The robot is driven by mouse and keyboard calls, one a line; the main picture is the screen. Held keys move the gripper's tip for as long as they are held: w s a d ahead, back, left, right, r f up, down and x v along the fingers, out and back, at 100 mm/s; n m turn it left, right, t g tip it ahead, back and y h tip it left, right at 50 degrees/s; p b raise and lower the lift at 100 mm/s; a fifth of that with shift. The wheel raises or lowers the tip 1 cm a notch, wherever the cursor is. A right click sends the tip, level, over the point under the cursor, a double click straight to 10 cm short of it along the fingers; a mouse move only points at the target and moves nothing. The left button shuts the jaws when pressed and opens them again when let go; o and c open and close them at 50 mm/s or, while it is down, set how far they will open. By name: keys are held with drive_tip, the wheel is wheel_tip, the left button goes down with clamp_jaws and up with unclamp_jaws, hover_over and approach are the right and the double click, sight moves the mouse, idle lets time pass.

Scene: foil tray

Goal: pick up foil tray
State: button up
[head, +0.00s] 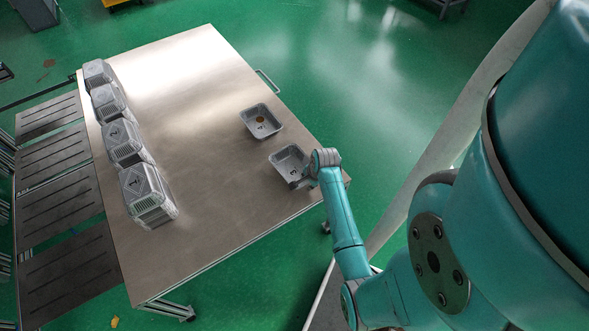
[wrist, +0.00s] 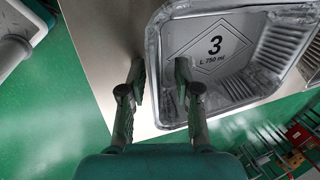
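Two silver foil trays lie apart on the right part of the metal table. In the wrist view, a foil tray (wrist: 240,88) marked "3" and "L 750 ml" fills the upper right. My gripper (wrist: 160,78) is open. Its left finger is outside the tray's left wall and its right finger appears over the inside, with the rim between them. Whether either finger touches the tray, I cannot tell.
The metal table (head: 195,85) is clear in the middle. Several stacks of foil trays, among them the nearest stack (head: 147,193), line its left side. Dark slatted panels (head: 65,210) stand left of the table. A handle (head: 267,80) juts from the table's far right edge.

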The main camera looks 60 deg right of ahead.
drive_tip(key=shift+f, duration=0.1)
clamp_jaws()
idle(0.4)
